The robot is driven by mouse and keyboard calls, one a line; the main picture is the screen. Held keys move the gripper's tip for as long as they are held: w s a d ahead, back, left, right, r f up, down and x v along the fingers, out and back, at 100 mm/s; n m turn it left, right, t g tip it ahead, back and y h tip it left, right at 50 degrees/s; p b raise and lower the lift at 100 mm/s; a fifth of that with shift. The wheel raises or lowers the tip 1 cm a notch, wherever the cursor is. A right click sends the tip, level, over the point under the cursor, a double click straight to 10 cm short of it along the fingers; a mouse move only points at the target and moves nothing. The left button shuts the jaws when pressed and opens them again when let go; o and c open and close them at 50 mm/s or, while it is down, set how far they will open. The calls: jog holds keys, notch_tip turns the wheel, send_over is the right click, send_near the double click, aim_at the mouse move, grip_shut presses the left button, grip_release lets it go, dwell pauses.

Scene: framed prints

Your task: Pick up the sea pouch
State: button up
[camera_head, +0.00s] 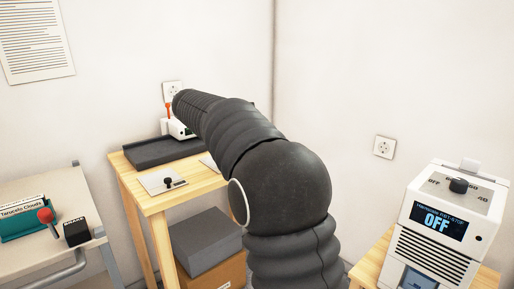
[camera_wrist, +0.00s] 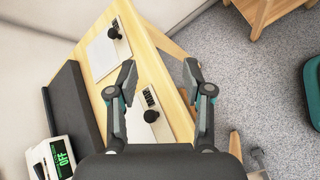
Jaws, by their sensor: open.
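I cannot make out a thing that is clearly the sea pouch in either view. My gripper (camera_wrist: 160,76) shows in the wrist view with its two fingers spread wide and nothing between them. It is above the wooden table (camera_wrist: 172,85), near the table's edge. In the head view my dark arm reaches over toward the table (camera_head: 197,191) and hides part of it, and the gripper itself is not clearly seen.
The table bears a dark grey tray (camera_head: 160,150), white plates with small black knobs, and a white device with a green display (camera_wrist: 62,157). A cart at left holds a teal holder (camera_head: 20,228), a red-knobbed lever (camera_head: 46,215) and a black block (camera_head: 76,232). A white machine (camera_head: 440,240) reads OFF.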

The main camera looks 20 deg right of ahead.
jog(key=w+n+h, duration=0.1)
jog(key=w, duration=0.2)
jog(key=w+n+h, duration=0.1)
jog(key=w, duration=0.3)
jog(key=w+f+n+h, duration=0.1)
jog(key=w, duration=0.2)
jog(key=shift+w+a+n+g+h, duration=0.2)
jog(key=shift+n+g+h, duration=0.1)
jog(key=shift+h, duration=0.1)
jog(key=x, duration=0.8)
jog(key=shift+f, duration=0.15)
jog(key=shift+f+x, duration=0.15)
jog(key=shift+x, duration=1.3)
jog(key=shift+f+x, duration=0.1)
jog(key=shift+x, duration=1.3)
jog(key=shift+a, duration=0.15)
grip_shut()
